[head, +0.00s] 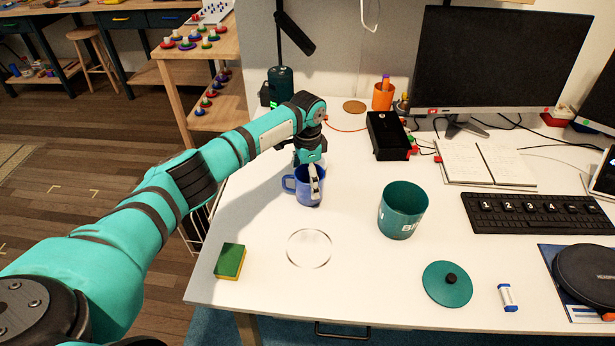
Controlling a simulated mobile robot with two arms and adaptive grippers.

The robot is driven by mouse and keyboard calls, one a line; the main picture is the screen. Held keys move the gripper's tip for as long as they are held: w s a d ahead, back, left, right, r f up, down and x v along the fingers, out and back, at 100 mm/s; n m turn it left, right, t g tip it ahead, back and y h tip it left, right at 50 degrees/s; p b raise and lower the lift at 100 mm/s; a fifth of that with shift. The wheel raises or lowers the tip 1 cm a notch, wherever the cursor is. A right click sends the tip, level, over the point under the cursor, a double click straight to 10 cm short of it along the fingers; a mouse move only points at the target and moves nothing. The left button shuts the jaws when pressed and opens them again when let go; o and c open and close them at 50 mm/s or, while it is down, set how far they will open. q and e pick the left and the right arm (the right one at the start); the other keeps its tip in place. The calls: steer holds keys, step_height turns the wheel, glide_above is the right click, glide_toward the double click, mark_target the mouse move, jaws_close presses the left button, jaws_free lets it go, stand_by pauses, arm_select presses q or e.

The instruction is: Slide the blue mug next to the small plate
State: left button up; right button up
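The blue mug (303,198) stands upright on the white desk, with its handle toward the left. My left gripper (314,182) comes down over the mug from above, and a light grey finger overlaps the mug's rim and right side. The other finger is hidden, so I cannot tell whether the gripper is closed on the mug. The small plate (309,248), white with a thin dark rim line, lies flat nearer the desk's front edge, with a gap between it and the mug. My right gripper is not in view.
A green and yellow sponge (230,261) lies left of the plate near the desk edge (190,285). A teal bin (402,211) stands to the right, with a teal lid (447,284) in front of it. A black box (388,136) is behind. Desk between mug and plate is clear.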

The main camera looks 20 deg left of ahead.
arm_select(q)
step_height(320, 180, up, 12)
stand_by(0.6)
